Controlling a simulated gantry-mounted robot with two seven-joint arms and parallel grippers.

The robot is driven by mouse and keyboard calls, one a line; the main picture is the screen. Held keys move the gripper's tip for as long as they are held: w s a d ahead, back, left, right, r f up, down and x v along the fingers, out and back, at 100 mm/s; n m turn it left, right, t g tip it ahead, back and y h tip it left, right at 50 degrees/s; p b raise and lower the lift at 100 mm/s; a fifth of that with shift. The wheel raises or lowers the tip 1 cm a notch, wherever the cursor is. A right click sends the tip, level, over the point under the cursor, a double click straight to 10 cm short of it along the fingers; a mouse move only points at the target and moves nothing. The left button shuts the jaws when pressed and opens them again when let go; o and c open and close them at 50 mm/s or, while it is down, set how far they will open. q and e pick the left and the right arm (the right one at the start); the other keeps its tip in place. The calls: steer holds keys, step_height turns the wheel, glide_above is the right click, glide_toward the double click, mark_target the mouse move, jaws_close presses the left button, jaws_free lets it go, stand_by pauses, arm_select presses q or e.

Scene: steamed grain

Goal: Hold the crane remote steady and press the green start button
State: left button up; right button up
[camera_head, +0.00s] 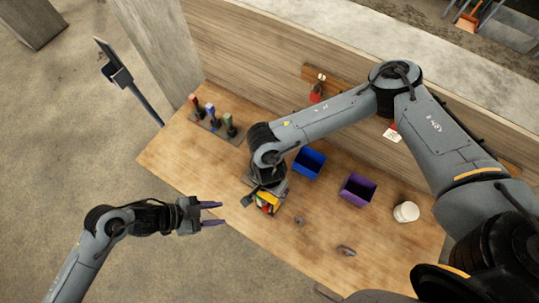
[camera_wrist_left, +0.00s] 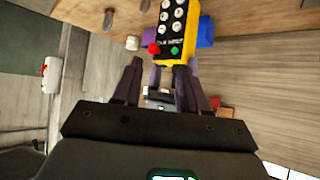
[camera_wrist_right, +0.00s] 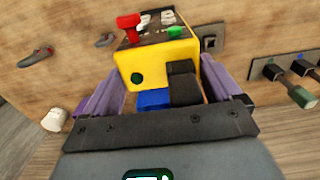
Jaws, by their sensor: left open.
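The yellow crane remote (camera_head: 266,201) is in my right gripper near the table's front edge. In the right wrist view the remote (camera_wrist_right: 158,65) sits between both fingers of my right gripper (camera_wrist_right: 160,85), which look closed on its sides. Its red button (camera_wrist_right: 128,23) and green button (camera_wrist_right: 175,31) show on the dark face. My left gripper (camera_head: 211,213) is open and empty, left of the remote and apart from it. In the left wrist view the remote's face, with white buttons, a red button (camera_wrist_left: 154,48) and a green button (camera_wrist_left: 175,50), appears beyond the open fingers.
A blue bin (camera_head: 308,163), a purple bin (camera_head: 357,190) and a white cup (camera_head: 406,212) stand along the wooden table (camera_head: 190,165). A rack with colored-handled tools (camera_head: 212,117) is at the table's left. Small grey parts (camera_head: 345,251) lie at the front right.

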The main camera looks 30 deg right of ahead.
steer(key=c, duration=0.7)
arm_select(q)
jaws_close()
arm_select(e)
steer(key=shift+c, duration=0.3)
stand_by(0.8)
